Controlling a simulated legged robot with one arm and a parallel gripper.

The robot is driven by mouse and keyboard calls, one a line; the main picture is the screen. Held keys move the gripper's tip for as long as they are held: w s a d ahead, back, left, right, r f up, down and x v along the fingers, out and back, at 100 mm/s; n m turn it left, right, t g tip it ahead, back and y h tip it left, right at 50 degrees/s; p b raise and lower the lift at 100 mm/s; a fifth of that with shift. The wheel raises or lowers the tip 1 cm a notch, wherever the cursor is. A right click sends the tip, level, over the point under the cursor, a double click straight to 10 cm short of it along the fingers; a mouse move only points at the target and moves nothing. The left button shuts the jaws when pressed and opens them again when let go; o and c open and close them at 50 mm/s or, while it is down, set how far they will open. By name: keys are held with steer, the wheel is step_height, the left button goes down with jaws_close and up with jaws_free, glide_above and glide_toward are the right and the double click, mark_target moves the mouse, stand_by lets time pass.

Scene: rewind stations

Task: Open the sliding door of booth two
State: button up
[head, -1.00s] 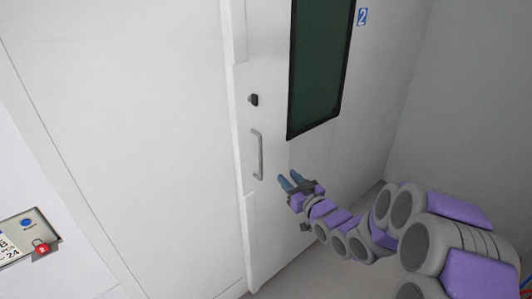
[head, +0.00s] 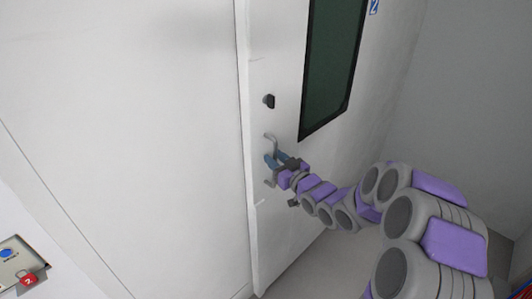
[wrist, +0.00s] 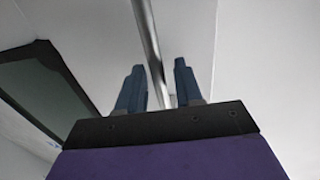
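The white sliding door (head: 280,225) of booth two has a dark window (head: 330,65) and a blue "2" sign (head: 374,6) at the top. It looks shut. Its grey vertical bar handle (head: 271,183) is near the door's left edge, below a black knob (head: 269,101). My gripper (head: 269,161) is at the handle and hides its middle. In the wrist view, the fingers (wrist: 158,66) are apart and the handle bar (wrist: 149,38) runs between them. I see a gap beside the bar; contact is unclear.
A broad white wall panel (head: 130,130) lies left of the door. A grey wall (head: 460,110) stands to the right. Grey floor shows below the door.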

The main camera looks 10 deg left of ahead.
steer(key=shift+w+r, duration=0.1)
steer(key=shift+w, duration=0.2)
steer(key=shift+d, duration=0.15)
steer(key=shift+c, duration=0.8)
steer(key=shift+s+a, duration=0.1)
steer(key=shift+a, duration=0.15)
jaws_close()
